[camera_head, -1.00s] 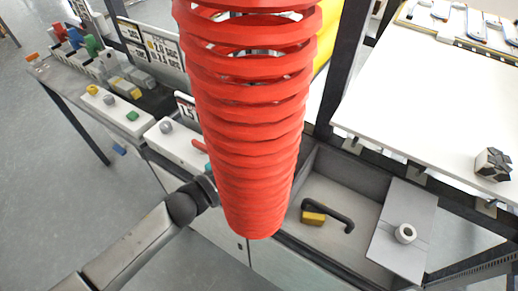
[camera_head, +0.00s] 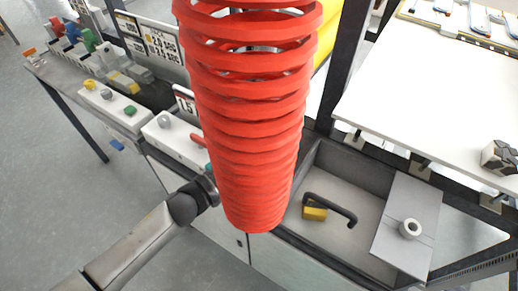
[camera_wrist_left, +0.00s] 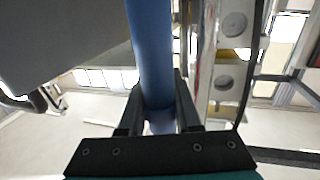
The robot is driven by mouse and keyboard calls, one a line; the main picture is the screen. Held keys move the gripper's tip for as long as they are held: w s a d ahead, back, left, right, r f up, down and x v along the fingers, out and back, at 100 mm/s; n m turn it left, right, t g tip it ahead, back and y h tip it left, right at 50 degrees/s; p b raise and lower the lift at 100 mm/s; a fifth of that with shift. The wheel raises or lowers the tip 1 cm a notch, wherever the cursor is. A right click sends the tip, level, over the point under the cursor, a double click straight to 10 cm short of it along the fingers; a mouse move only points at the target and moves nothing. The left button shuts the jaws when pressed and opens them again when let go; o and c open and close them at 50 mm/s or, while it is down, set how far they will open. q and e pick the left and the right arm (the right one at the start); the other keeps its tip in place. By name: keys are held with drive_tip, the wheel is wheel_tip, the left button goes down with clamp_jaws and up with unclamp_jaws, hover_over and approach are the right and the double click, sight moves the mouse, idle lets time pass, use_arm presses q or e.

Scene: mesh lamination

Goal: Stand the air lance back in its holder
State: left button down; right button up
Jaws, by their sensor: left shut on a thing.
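In the left wrist view my left gripper (camera_wrist_left: 160,118) is shut on a blue rod (camera_wrist_left: 150,45), which appears to be the air lance. The rod runs up and away between the fingers; its far end is out of view. In the head view my left arm comes in from the left, and its hand and the lance are hidden behind a large red coil (camera_head: 250,130). A white ring (camera_head: 410,228) on a grey plate (camera_head: 408,205) at the lower right may be the holder. It looks empty. My right gripper is not in view.
A grey tray (camera_head: 345,172) beside the plate holds a black bent handle (camera_head: 332,203) and a yellow block (camera_head: 314,213). A white worktop (camera_head: 430,95) is at the upper right. Control boxes (camera_head: 112,105) line the left bench. A metal panel (camera_wrist_left: 205,60) stands right of the rod.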

use_arm(q)
drive_tip(key=shift+f, duration=0.25)
drive_tip(key=c, duration=0.5)
unclamp_jaws()
drive_tip(key=shift+f, duration=0.1)
drive_tip(key=v, duration=1.5)
drive_tip(key=shift+a, duration=0.1)
